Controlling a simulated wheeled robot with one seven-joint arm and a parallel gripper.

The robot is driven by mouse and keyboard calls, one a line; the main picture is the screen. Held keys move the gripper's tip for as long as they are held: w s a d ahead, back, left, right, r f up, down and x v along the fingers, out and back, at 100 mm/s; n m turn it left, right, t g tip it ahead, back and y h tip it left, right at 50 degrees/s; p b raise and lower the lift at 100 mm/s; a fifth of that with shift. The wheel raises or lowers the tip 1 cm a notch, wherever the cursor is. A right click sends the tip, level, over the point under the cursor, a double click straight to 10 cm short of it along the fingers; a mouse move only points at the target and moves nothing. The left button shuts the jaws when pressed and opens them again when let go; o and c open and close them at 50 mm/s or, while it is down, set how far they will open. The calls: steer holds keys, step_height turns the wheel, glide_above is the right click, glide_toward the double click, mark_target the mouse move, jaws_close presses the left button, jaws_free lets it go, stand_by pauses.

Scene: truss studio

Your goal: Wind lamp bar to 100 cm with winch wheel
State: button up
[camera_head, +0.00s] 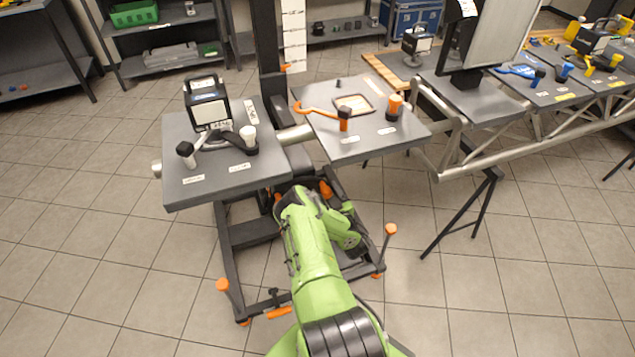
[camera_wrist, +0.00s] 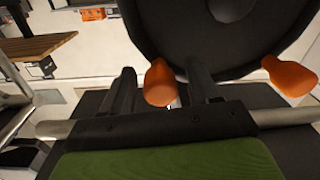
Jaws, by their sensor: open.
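The winch wheel (camera_wrist: 215,30) is a dark disc with orange knobs in the wrist view. One orange knob (camera_wrist: 161,84) shows between the two dark fingers of my gripper (camera_wrist: 162,92), which is open around it; contact is unclear. Another orange knob (camera_wrist: 290,76) is at the right. In the head view my green arm reaches down to the black stand, hiding the gripper and most of the wheel. A grey horizontal tube (camera_head: 295,134), perhaps the lamp bar, crosses at the black mast (camera_head: 268,50). A white marked strip (camera_head: 293,38) stands beside the mast; its figures are unreadable.
Grey tabletops, left (camera_head: 222,183) and right (camera_head: 350,150), flank the mast and carry tools and a small lamp-like device (camera_head: 207,105). Orange-tipped stand parts (camera_head: 390,229) stick out near my arm. A metal truss (camera_head: 540,135) runs off right. The tiled floor is clear at left.

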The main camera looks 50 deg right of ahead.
steer(key=shift+s, duration=0.15)
jaws_close()
stand_by(0.4)
steer(key=shift+f+m+b, duration=0.1)
steer(key=shift+m+b, duration=0.2)
steer(key=shift+d+f, duration=0.15)
